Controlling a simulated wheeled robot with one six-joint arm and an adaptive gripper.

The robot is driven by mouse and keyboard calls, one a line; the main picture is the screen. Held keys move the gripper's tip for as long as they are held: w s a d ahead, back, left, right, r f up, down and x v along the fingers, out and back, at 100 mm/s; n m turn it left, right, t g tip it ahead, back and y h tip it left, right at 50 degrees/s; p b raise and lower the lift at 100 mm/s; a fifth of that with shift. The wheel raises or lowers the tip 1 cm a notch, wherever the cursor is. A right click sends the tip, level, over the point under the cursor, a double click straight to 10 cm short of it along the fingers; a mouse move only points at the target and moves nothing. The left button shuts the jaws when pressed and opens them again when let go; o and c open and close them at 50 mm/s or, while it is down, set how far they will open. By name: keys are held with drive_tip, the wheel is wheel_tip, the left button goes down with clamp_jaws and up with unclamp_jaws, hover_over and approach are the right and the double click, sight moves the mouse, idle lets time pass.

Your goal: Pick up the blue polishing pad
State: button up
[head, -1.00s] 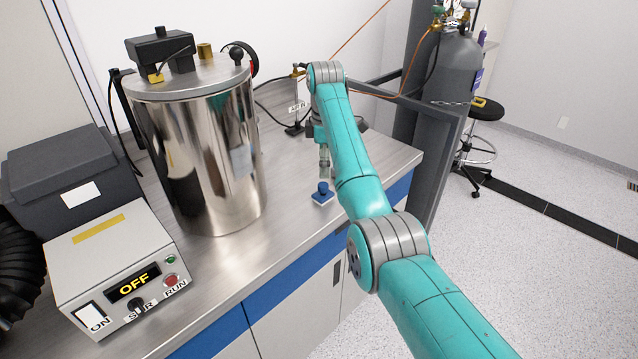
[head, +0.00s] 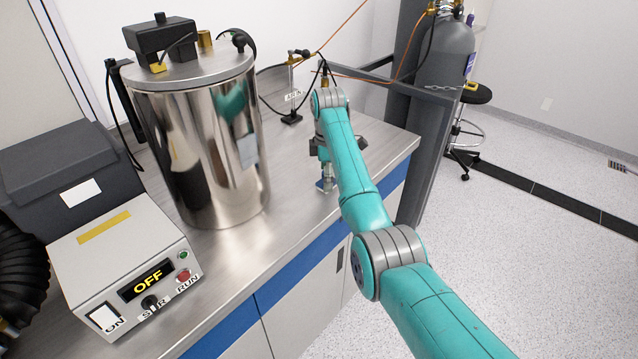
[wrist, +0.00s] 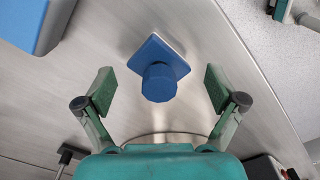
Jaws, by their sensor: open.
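The blue polishing pad (wrist: 172,52) lies on the metal counter, a square base with a round blue knob on top and a pale lower edge. In the wrist view it is a little above the picture's middle. My gripper (wrist: 159,88) is open, its two green fingers apart on the left and right of the knob, with gaps on both sides and nothing held. In the head view my gripper (head: 325,172) is over the pad's place and mostly hides the pad; only a little blue shows. The height left between fingers and pad cannot be told.
A shiny metal cylinder (head: 205,150) stands left of my gripper on the counter. A control box (head: 125,265) reading OFF and a dark grey box (head: 65,175) are further left. A small stand (head: 291,100) is behind. Gas cylinders (head: 440,70) stand beyond the counter's right end.

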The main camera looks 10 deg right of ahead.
drive_tip(key=shift+d+f, duration=0.15)
drive_tip(key=shift+f, duration=0.5)
drive_tip(key=shift+c, duration=0.3)
drive_tip(key=c, duration=1)
drive_tip(key=shift+r, duration=0.1)
